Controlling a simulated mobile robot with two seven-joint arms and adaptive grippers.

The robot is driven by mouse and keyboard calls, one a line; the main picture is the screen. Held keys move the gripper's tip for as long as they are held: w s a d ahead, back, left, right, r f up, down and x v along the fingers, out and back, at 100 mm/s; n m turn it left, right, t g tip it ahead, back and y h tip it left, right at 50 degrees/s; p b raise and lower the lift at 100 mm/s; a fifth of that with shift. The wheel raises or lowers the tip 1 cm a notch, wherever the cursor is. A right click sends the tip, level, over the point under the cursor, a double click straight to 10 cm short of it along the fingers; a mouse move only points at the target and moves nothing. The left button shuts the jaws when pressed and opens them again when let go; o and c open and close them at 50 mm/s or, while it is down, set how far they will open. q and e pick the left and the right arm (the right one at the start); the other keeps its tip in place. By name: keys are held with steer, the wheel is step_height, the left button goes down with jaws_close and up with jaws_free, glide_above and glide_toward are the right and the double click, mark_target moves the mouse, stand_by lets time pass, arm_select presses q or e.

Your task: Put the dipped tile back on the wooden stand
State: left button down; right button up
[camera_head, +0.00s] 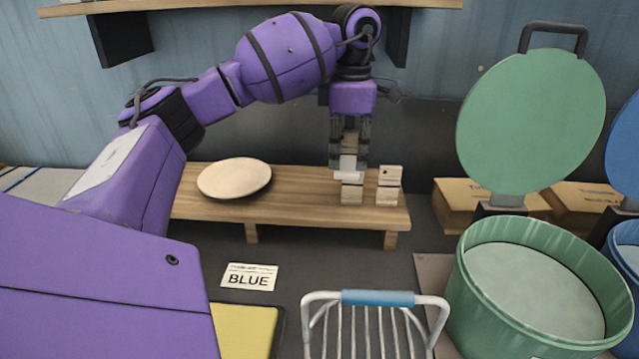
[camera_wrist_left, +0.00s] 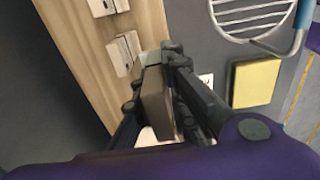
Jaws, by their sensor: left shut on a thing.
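My left gripper (camera_head: 349,158) is shut on a small tile (camera_head: 348,163), held upright; its lower part looks whitish and its upper part brown. In the left wrist view the tile (camera_wrist_left: 157,103) shows as a brown slab between the fingers. The wooden stand (camera_head: 290,192) is a long low bench below the gripper. The tile's lower end is just over a small pale block (camera_head: 352,195) on the stand; I cannot tell whether they touch. A second pale block piece (camera_head: 389,186) with a dark dot is just to the right. My right gripper is out of view.
A cream plate (camera_head: 234,177) lies on the stand's left part. A green bucket (camera_head: 535,300), with its lid (camera_head: 531,120) raised behind, stands at right. A wire rack (camera_head: 375,330), a yellow pad (camera_head: 247,328) and a BLUE card (camera_head: 249,277) are in front. A shelf (camera_head: 250,4) hangs above.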

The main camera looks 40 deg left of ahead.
arm_select(q)
steer(key=a+f, duration=0.4)
steer(key=a, duration=0.1)
steer(key=a+f, duration=0.2)
steer(key=shift+a+f+p, duration=0.1)
steer(key=shift+a+p, duration=0.25)
steer(key=shift+a+f, duration=0.55)
steer(key=shift+f, duration=0.1)
step_height(320, 180, down, 3)
steer(key=shift+a+f, duration=0.1)
steer(key=shift+f, duration=0.05)
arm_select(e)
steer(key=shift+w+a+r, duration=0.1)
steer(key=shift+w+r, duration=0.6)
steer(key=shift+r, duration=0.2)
arm_select(q)
steer(key=shift+f, duration=0.15)
steer(key=c, duration=1.8)
jaws_free()
steer(key=shift+o, duration=0.2)
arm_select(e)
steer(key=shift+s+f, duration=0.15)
